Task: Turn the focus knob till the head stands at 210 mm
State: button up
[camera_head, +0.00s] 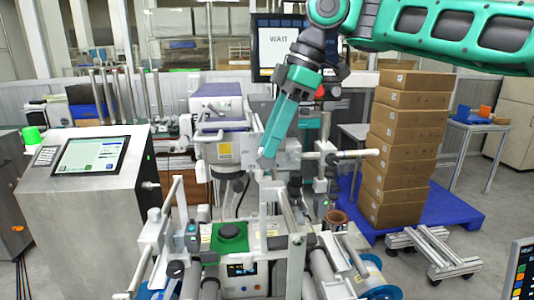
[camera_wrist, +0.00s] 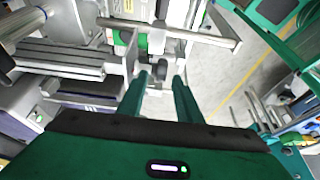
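A small dark round knob (camera_wrist: 158,71) shows in the wrist view between and just beyond my fingertips, on a shaft-like part of the machine. I cannot make out the focus knob in the head view, where my arm covers that area. My gripper (camera_wrist: 161,82) has its two green fingers apart, with a gap between the tips; contact with the knob cannot be told. In the head view my gripper (camera_head: 266,152) points down in front of the marking head and its column (camera_head: 228,145). No readable millimetre value shows.
A screen (camera_head: 280,42) behind my arm reads WAIT. A console (camera_head: 85,190) stands at the left. Stacked cartons (camera_head: 405,150) stand on a blue pallet (camera_head: 450,207) at the right. Metal rails (camera_wrist: 60,60) flank the wrist view's left.

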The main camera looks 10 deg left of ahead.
aim_at(258, 155)
jog(key=shift+x, duration=1.7)
grip_shut()
jog(key=shift+s+a+t+h, duration=0.1)
jog(key=shift+a+t+h, duration=0.05)
jog(key=shift+h, duration=0.45)
jog(key=shift+s+a+t+h, duration=0.15)
jog(key=shift+h, duration=0.45)
jog(key=shift+a+t+h, duration=0.2)
jog(key=shift+t+h, duration=0.3)
jog(key=shift+h, duration=1.1)
jog(key=shift+w+h, duration=0.1)
jog(key=shift+h, duration=0.2)
jog(key=shift+a+f+t+h, duration=0.1)
jog(key=shift+t+h, duration=0.2)
jog(key=shift+h, duration=0.6)
jog(key=shift+a+f+t+h, duration=0.15)
jog(key=shift+t+h, duration=0.15)
jog(key=shift+h, duration=0.6)
